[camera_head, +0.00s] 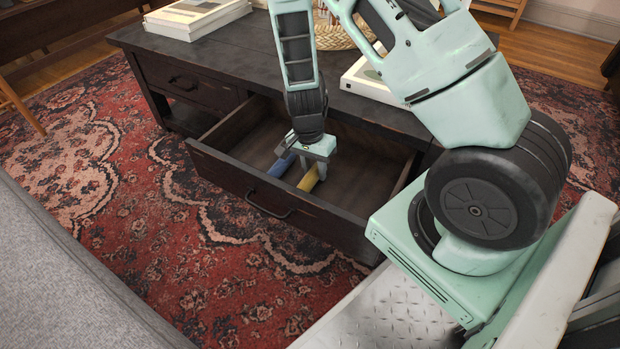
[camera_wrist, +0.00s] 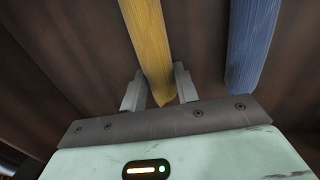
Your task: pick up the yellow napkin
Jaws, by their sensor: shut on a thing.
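The yellow napkin (camera_head: 309,179) is a narrow rolled shape inside the open drawer (camera_head: 236,183) of the dark wooden coffee table. In the wrist view the yellow napkin (camera_wrist: 150,45) runs up from between the two fingers. My gripper (camera_head: 312,160) reaches down into the drawer and is shut on the napkin; the fingers (camera_wrist: 160,92) stand on either side of its near end. I cannot tell whether the napkin touches the drawer bottom. A blue rolled napkin (camera_head: 284,166) lies beside it on the left; in the wrist view the blue one (camera_wrist: 250,45) is on the right, apart from the fingers.
The drawer's front panel with a dark handle (camera_head: 268,206) and its side walls surround my gripper. The coffee table top (camera_head: 237,62) holds books (camera_head: 195,14), a white book or box (camera_head: 372,82) and a woven tray (camera_head: 335,38). A grey sofa (camera_head: 60,270) is at lower left. Patterned rug covers the floor.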

